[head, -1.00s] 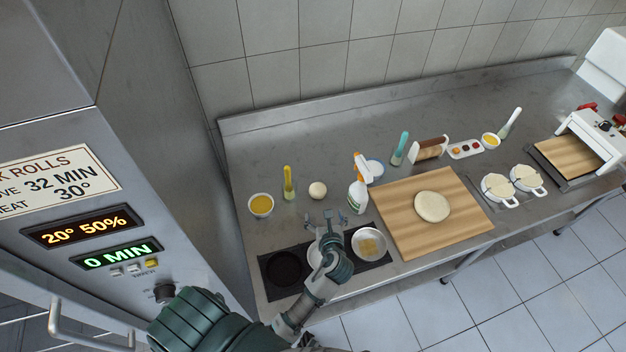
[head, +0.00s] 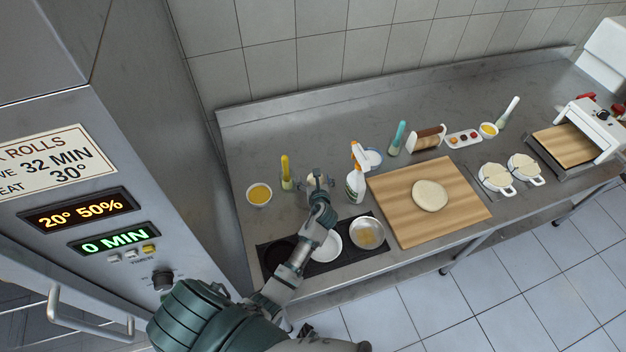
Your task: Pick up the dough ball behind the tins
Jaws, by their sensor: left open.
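The pale dough ball (head: 315,180) sits on the steel counter behind the row of tins, now mostly covered by my left gripper (head: 319,181). The gripper is open, with its fingers at the ball's left and right; I cannot tell if they touch it. The tins stand on a dark mat: a black one (head: 278,256) at left, a pale one (head: 327,246) in the middle, partly behind my arm, and a silver one with something yellowish in it (head: 367,234) at right. My right gripper is not in view.
A spray bottle (head: 355,183) stands close to the right of the gripper. A yellow-handled brush (head: 286,176) and a bowl of yellow liquid (head: 259,194) are to the left. A wooden board (head: 402,213) bears flat dough (head: 430,195). The counter behind the ball is clear.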

